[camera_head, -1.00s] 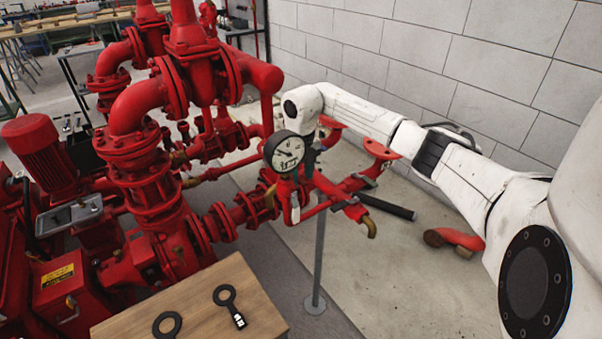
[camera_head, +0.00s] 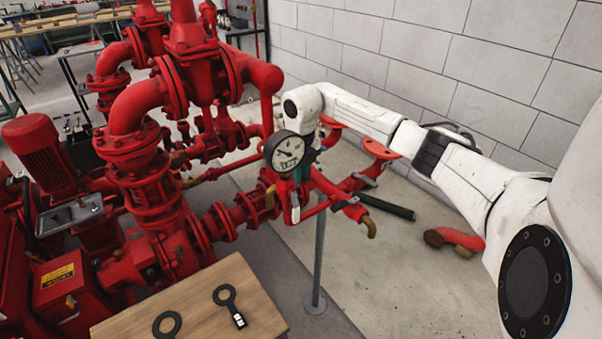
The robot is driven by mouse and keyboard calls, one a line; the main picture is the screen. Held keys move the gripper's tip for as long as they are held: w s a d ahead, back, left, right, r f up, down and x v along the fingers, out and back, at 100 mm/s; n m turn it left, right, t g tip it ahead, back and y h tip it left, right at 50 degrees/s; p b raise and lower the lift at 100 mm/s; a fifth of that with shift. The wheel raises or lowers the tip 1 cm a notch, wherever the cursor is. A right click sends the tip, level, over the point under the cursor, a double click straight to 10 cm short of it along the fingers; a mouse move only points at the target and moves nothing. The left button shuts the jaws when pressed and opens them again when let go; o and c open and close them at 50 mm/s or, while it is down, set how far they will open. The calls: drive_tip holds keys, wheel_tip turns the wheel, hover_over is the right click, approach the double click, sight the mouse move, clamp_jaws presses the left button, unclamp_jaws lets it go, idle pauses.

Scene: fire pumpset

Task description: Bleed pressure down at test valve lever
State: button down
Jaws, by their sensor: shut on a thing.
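The red test manifold stands on a grey post (camera_head: 319,255) in the middle of the view. A round white-faced pressure gauge (camera_head: 287,152) is at its left end, its dark needle pointing to the left side of the dial. My gripper (camera_head: 306,160) reaches down from the white wrist just behind and right of the gauge. It is shut on what appears to be the test valve lever (camera_head: 302,178), of which a small teal part shows under the gauge. The fingertips and most of the lever are hidden by the gauge. A pale lever (camera_head: 294,207) hangs below.
Red pump pipework (camera_head: 150,150) fills the left. A wooden table (camera_head: 195,300) in front holds a black ring (camera_head: 167,324) and a black tagged ring tool (camera_head: 229,302). A black bar (camera_head: 387,206) and a red elbow (camera_head: 460,239) lie on the floor. A block wall (camera_head: 420,50) stands behind.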

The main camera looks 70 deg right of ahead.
drive_tip(key=shift+r, duration=0.1)
drive_tip(key=shift+w+a+m+p, duration=0.45)
drive_tip(key=shift+w+m+p, duration=0.2)
drive_tip(key=shift+m+p, duration=0.9)
drive_tip(key=shift+w+a+m+p, duration=0.45)
drive_tip(key=shift+w+m+p, duration=0.15)
drive_tip(key=shift+m+p, duration=0.95)
drive_tip(key=shift+w+a+m+p, duration=0.45)
drive_tip(key=shift+w+m+p, duration=0.2)
drive_tip(key=shift+m+p, duration=0.9)
drive_tip(key=c, duration=1)
unclamp_jaws()
wheel_tip(320, 180, up, 11)
drive_tip(key=shift+f+b, duration=0.15)
drive_tip(key=shift+b, duration=0.15)
